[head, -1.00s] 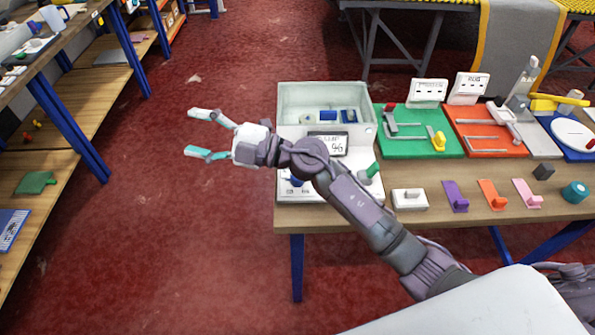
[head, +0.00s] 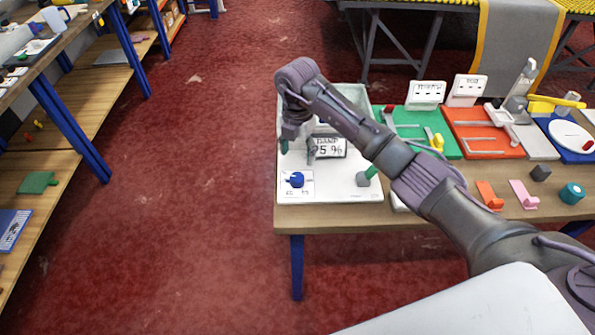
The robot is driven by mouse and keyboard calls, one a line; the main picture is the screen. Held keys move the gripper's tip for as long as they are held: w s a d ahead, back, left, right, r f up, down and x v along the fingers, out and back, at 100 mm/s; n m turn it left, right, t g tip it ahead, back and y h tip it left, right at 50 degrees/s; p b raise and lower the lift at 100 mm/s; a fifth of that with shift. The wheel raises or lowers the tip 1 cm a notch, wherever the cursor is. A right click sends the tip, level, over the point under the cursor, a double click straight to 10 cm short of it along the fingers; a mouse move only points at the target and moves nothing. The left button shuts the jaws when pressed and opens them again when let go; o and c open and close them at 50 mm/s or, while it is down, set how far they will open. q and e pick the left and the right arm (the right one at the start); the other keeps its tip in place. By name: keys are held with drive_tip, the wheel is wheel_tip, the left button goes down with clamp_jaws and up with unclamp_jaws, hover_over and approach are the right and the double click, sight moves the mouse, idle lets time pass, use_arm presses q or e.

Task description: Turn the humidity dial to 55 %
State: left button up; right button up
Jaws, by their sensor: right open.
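The humidity dial (head: 296,180) is a blue knob on a marked plate at the front left of a white unit (head: 335,188) at the table's left end. The display (head: 330,147) behind it shows "DAMP" and a value ending in "5 %"; its first digit is unclear. My right gripper (head: 298,152) points down, open, above and behind the dial, apart from it in the picture. One finger overlaps the display's left edge. My left gripper is out of view.
A green-topped lever (head: 367,176) stands on the unit's right side. My right arm covers much of the unit's clear-walled bin (head: 350,92). Green and red boards (head: 484,134) lie to the right, with orange and pink blocks (head: 524,194) in front. Red floor is free at left.

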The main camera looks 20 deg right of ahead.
sight(298, 176)
wheel_tip(298, 176, down, 9)
drive_tip(key=shift+p, duration=0.7)
drive_tip(key=c, duration=1.1)
drive_tip(key=shift+c, duration=0.2)
